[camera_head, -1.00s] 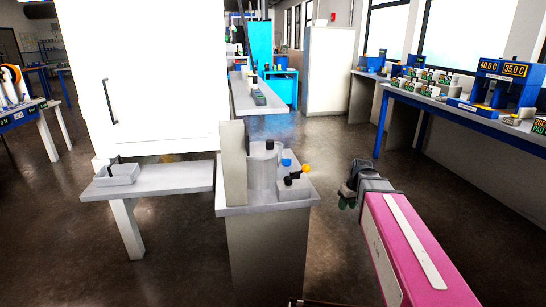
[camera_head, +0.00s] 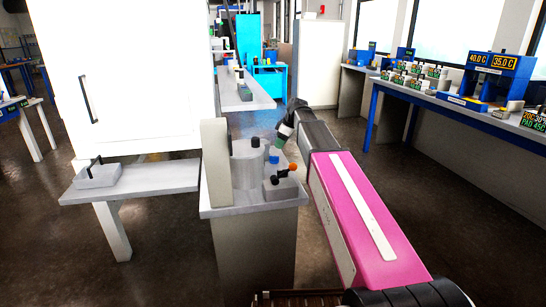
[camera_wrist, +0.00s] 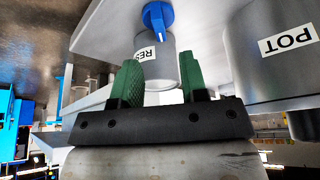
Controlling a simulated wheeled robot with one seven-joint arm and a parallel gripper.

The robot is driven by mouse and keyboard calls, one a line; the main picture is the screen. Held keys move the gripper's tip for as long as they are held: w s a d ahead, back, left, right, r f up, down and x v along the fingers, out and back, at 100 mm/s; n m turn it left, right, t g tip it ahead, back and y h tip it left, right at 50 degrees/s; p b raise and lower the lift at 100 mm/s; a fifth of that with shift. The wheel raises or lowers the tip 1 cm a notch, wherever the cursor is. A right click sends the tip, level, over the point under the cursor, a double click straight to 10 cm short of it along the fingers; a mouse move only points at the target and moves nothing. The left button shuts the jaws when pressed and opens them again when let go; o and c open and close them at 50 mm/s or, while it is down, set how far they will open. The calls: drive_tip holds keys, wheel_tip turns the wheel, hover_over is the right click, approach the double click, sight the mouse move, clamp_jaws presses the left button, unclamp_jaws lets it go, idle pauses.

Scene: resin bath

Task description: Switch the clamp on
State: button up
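No part is labelled as the clamp, so I cannot tell which one it is. A small grey block with black knobs and an orange-tipped lever (camera_head: 291,168) sits at the front right of the small bench (camera_head: 240,212). A second grey block with a black upright handle (camera_head: 97,174) sits on the lower left table. My gripper (camera_head: 283,135) is above the bench's back right, beside the blue-knobbed can. In the wrist view its green fingers (camera_wrist: 160,84) are apart with nothing held. Beyond them is the can (camera_wrist: 157,58), its label partly hidden, with a blue knob (camera_wrist: 157,18).
A large grey cylinder (camera_wrist: 285,50) labelled POT stands right of the fingers in the wrist view. An upright grey slab (camera_head: 215,165) stands at the bench's left. A white cabinet (camera_head: 140,80) is behind the left table. Open floor lies right of the bench.

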sight(274, 159)
drive_tip(key=x, duration=0.8)
drive_tip(key=shift+d, duration=0.1)
clamp_jaws()
